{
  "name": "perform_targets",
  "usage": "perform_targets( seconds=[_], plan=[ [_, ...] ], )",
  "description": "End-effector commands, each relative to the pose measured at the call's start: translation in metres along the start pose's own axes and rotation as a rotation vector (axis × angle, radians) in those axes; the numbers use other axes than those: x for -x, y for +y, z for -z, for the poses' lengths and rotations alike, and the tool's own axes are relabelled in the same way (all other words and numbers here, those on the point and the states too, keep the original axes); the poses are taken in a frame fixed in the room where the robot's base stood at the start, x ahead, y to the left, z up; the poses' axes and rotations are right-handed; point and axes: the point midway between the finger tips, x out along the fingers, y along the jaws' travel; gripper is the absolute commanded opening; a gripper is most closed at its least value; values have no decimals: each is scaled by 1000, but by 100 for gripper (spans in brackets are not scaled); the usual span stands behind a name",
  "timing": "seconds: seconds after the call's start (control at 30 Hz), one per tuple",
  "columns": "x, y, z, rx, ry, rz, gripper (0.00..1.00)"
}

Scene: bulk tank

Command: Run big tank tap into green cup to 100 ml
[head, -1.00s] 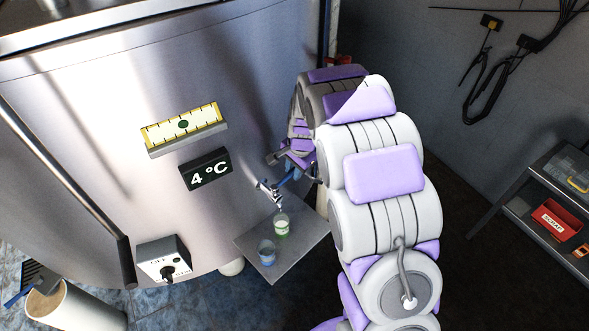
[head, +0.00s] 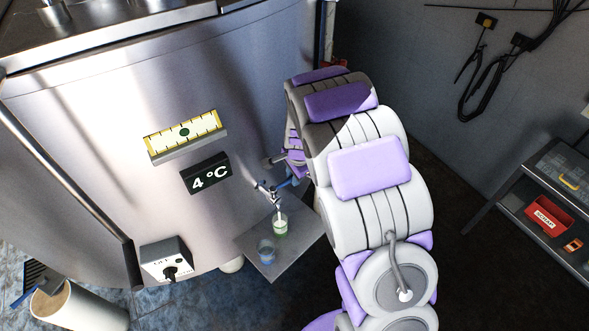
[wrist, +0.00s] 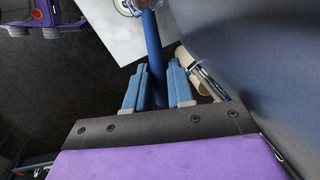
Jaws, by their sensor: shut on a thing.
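The big tank (head: 90,110) is a large steel vessel. Its tap (head: 268,191) sticks out low on the right, with a blue handle that also shows in the wrist view (wrist: 152,42). My gripper (wrist: 157,72) has its blue fingers closed around this handle. The green cup (head: 280,230) stands upright under the tap's spout on a grey shelf (head: 268,272). White liquid shows in it; its level against any mark is too small to read. My arm hides most of my gripper in the head view.
A temperature display (head: 206,178) and a yellow-edged gauge (head: 184,134) are on the tank. A rack with a red bin (head: 548,214) stands at right.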

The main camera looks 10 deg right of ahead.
Motion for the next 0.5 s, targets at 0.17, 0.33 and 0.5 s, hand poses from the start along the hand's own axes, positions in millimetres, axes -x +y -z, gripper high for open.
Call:
perform_targets(
  seconds=[0.17,0.33,0.5],
  plan=[
    [-1,0,-3,1,-3,-2,0],
    [-1,0,-3,2,-2,-1,32],
    [-1,0,1,1,-3,0,48]
  ],
)
